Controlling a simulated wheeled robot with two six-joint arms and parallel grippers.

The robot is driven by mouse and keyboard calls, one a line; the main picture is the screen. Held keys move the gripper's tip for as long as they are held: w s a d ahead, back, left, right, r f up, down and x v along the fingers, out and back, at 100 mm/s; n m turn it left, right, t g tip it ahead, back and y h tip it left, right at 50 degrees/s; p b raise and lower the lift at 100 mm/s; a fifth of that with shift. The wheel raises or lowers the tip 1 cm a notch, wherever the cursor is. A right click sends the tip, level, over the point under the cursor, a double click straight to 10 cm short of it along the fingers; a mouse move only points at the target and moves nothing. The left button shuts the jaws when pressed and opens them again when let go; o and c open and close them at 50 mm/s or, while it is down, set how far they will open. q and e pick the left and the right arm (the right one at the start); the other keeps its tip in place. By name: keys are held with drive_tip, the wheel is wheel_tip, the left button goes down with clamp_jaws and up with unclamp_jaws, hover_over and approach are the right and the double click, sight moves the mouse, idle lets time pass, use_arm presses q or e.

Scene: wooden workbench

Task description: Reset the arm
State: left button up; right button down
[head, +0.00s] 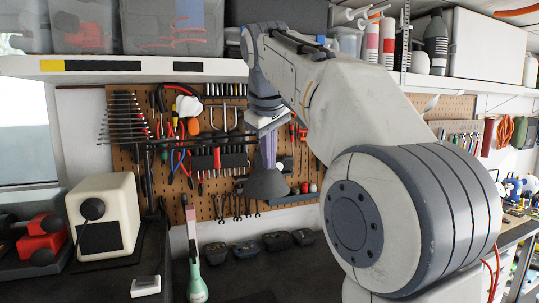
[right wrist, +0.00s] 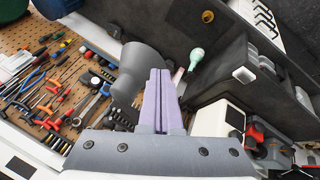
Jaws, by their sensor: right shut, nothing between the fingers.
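My right arm (head: 370,110) reaches across the head view from the lower right up and over the workbench. My right gripper (head: 268,150) hangs from its end in front of the pegboard, with its purple fingers pointing down. In the right wrist view the purple fingers (right wrist: 160,75) lie together, shut with nothing between them. A grey cone-shaped thing (head: 266,186) shows just below the fingertips, and beside them in the right wrist view (right wrist: 138,68). I cannot tell whether it touches them. My left gripper is not in view.
A tool pegboard (head: 205,208) stands behind the bench. A shelf (head: 215,68) with boxes and bottles runs above. A cream box-shaped device (head: 103,215), a small white block (head: 146,286) and a green-handled tool (head: 196,282) stand on the dark bench. Several dark small cases line the back.

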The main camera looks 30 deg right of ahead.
drive_tip(key=s+a+f+n+g+y+b, duration=0.1)
drive_tip(key=s+a+f+y+b, duration=0.15)
drive_tip(key=a+f, duration=0.7)
drive_tip(key=s+a+f+n+g+y+b, duration=0.1)
drive_tip(key=s+a+f+n+b, duration=0.2)
drive_tip(key=a+f, duration=0.65)
drive_tip(key=s+a+f+g+b, duration=0.1)
drive_tip(key=s+f+b, duration=0.1)
drive_tip(key=s+f, duration=0.8)
drive_tip(key=s+a+f+g+b, duration=0.2)
drive_tip(key=s+f+b, duration=0.1)
drive_tip(key=s+f, duration=0.8)
wheel_tip(320, 180, down, 5)
drive_tip(key=shift+s+r, duration=0.1)
drive_tip(key=shift+s, duration=0.15)
